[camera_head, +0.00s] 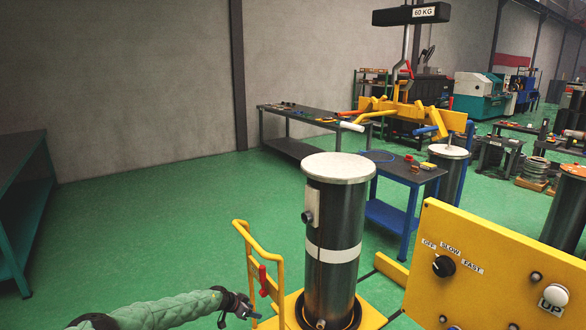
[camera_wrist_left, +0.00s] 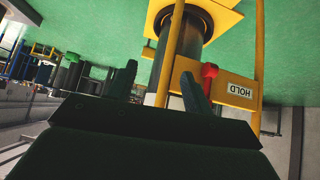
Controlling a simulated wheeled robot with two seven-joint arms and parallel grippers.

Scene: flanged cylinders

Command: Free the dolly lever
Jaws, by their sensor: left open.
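The dolly lever (camera_head: 262,280) is a small red handle on the yellow dolly's upright frame (camera_head: 240,228). In the left wrist view the red lever (camera_wrist_left: 209,72) sits beside a yellow plate (camera_wrist_left: 238,90) lettered HOLD. The dolly carries a dark steel flanged cylinder (camera_head: 333,225) with a pale top and a white band. My left gripper (camera_head: 246,308) is just left of the frame, near and below the lever. In the wrist view its two fingers (camera_wrist_left: 157,84) stand apart and empty, with the lever beside the right finger. My right gripper is out of view.
A yellow control panel (camera_head: 480,270) with a black knob fills the lower right. A yellow lifting device (camera_head: 410,112) marked 60 KG hangs behind. A blue-legged table (camera_head: 390,218) stands behind the cylinder. Green floor (camera_head: 150,220) is clear to the left.

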